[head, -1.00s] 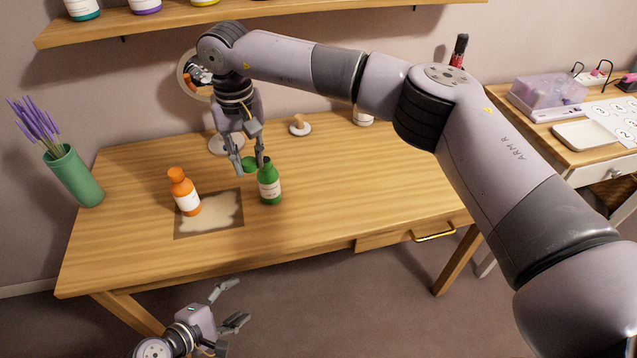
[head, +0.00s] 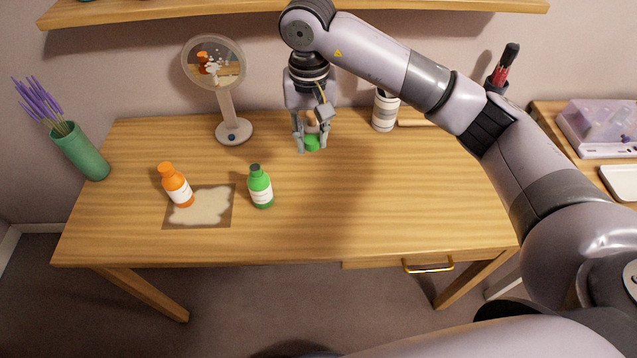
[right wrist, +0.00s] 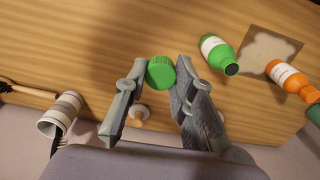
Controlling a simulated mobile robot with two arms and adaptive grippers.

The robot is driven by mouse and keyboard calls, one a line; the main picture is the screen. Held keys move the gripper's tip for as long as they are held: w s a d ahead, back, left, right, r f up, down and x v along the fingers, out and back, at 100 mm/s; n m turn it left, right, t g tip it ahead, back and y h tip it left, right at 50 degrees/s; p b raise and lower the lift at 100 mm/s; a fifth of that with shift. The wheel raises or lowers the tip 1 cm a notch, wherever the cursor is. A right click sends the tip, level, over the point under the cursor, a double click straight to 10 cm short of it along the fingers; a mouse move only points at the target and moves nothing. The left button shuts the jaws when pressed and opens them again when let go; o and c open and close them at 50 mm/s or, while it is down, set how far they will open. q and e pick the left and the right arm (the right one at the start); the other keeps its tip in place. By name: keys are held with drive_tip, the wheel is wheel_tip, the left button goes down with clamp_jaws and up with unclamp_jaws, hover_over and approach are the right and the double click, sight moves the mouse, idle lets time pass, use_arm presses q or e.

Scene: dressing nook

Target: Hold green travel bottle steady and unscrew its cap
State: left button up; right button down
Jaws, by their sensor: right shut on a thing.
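The green travel bottle (head: 260,188) stands upright on the desk, right of the patterned mat, with its dark neck bare on top. It also shows in the right wrist view (right wrist: 218,52). My right gripper (head: 312,146) is shut on the green cap (head: 312,143), behind and to the right of the bottle and apart from it. In the right wrist view the cap (right wrist: 160,72) sits between the fingertips. From these views I cannot tell whether the cap touches the desk. My left gripper is out of view.
An orange bottle (head: 177,188) stands at the mat (head: 225,215). A round mirror (head: 234,131) is at the back, a white-banded cup (head: 384,112) back right, a green vase (head: 82,152) at left. A small wooden-knobbed stand (right wrist: 138,113) is near my right gripper. The desk's right front is clear.

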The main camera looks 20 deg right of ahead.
drive_tip(key=shift+d, duration=0.4)
drive_tip(key=shift+d+f, duration=0.1)
drive_tip(key=shift+f, duration=0.05)
drive_tip(key=p, duration=0.3)
hover_over(316, 200)
wheel_tip(316, 200, down, 14)
drive_tip(key=shift+f, duration=0.5)
wheel_tip(316, 200, down, 4)
drive_tip(key=shift+f, duration=0.2)
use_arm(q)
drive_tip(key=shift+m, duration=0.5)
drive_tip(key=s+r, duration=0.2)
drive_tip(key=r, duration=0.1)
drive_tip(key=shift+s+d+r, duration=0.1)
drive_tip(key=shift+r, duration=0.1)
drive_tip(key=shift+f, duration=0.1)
use_arm(e)
drive_tip(key=shift+f, duration=0.1)
